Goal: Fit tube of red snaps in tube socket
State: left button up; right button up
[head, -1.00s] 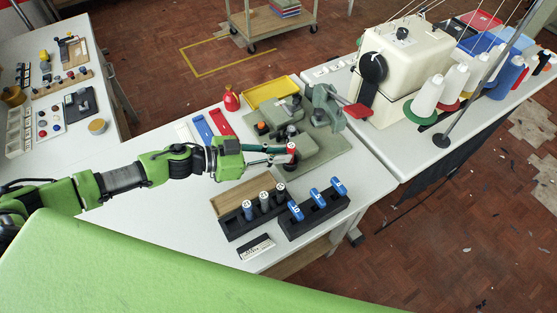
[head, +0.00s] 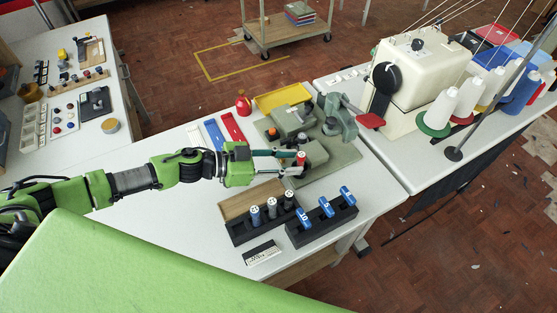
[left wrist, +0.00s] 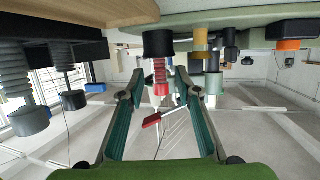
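The tube of red snaps (head: 300,157) stands upright at the front of the grey-green press (head: 313,150). In the left wrist view, which looks upside down, the red tube (left wrist: 160,75) has its lower end inside a black round socket (left wrist: 159,44). My left gripper (head: 292,163) is around the tube with its fingers apart. In the left wrist view the left gripper (left wrist: 160,88) shows a gap between each fingertip and the tube. How deep the tube sits is hard to tell. My right gripper is not in view.
A black rack with several grey tubes (head: 271,208) and a black rack with blue tags (head: 326,208) stand in front. A sewing machine (head: 418,80) stands right.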

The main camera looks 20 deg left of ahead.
pick_arm(q)
jog(key=b+v, duration=0.2)
jog(key=v, duration=1)
jog(key=shift+r, duration=0.25)
